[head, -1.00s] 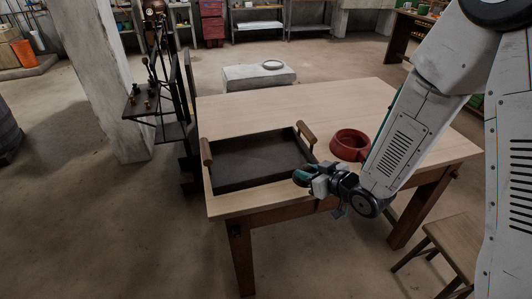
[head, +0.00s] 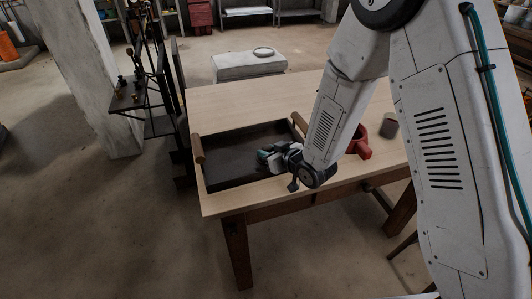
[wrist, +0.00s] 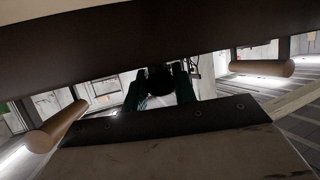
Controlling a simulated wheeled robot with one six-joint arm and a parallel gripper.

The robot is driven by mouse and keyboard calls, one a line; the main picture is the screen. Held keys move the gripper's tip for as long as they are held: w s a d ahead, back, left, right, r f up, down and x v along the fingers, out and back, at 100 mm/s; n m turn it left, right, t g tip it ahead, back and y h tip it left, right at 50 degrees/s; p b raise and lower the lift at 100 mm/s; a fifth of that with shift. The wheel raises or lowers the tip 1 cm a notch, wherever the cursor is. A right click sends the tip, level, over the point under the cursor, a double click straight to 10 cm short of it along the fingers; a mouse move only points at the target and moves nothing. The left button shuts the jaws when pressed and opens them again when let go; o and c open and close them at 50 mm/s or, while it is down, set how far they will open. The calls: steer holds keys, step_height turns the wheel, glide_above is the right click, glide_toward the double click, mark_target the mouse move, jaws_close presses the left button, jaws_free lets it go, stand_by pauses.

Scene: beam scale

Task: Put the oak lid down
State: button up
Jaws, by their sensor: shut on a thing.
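My gripper (head: 266,154) is low over the right front part of a dark tray (head: 217,185). It is shut on a small dark round thing, which shows between its teal fingers in the wrist view (wrist: 160,80). I take this to be the oak lid (wrist: 159,83), though no oak colour is clear and its full outline is hidden. I cannot tell whether it touches the tray. The tray's wooden handles show at left (head: 197,149) and right (head: 299,123).
The tray stands on a pale wooden table (head: 235,98). A red pot with a handle (head: 362,152) and a grey cylinder (head: 389,127) stand to the right, partly behind my arm. A dark stand with small weights (head: 128,100) is at the left. The table's back part is clear.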

steer(key=shift+a+f, duration=0.1)
steer(key=shift+f, duration=0.3)
